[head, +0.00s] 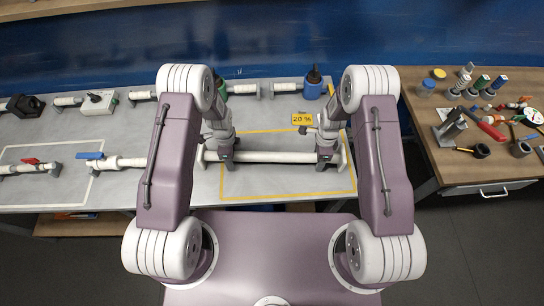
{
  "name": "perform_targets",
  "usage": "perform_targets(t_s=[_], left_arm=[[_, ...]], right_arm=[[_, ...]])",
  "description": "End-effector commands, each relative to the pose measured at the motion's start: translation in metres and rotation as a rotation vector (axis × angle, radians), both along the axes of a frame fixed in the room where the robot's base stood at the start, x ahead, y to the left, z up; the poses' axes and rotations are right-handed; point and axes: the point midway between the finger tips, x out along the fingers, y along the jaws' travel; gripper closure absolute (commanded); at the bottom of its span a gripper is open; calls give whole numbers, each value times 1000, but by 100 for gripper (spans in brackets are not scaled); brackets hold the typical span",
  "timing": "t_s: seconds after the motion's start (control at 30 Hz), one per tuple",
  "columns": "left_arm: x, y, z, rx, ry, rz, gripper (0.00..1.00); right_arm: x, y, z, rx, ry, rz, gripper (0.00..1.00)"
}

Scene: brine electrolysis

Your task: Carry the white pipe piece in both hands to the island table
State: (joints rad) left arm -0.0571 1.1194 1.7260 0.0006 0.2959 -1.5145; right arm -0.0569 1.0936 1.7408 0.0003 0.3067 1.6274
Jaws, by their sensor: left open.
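The white pipe piece (275,157) lies level, left to right, over the grey table (120,182), inside a yellow outline. My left gripper (228,158) is at the pipe's left part, pointing down, with its jaws open. My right gripper (326,158) is at the pipe's right part, also pointing down. Its fingertips are too small and too covered to show whether they are shut on the pipe. I cannot tell which table, if any in view, is the island table.
More piping with a blue-handled valve (91,156) is at left. A wooden bench (450,165) with tools and bottles stands at right. Dark floor (470,240) is clear at lower right.

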Motion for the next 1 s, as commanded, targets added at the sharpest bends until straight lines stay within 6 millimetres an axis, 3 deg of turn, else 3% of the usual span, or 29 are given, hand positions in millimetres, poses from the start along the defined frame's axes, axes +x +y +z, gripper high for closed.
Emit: perform_targets(t_s=[0.07, 0.2, 0.27, 0.3, 1.0], left_arm=[[0, 0, 0, 0, 0, 0, 41], [0, 0, 0, 0, 0, 0, 80], [0, 0, 0, 0, 0, 0, 97], [0, 0, 0, 0, 0, 0, 100], [0, 0, 1, 0, -1, 0, 100]], right_arm=[[0, 0, 0, 0, 0, 0, 41], [0, 0, 0, 0, 0, 0, 80], [0, 0, 0, 0, 0, 0, 97], [0, 0, 0, 0, 0, 0, 100], [0, 0, 1, 0, 0, 0, 100]])
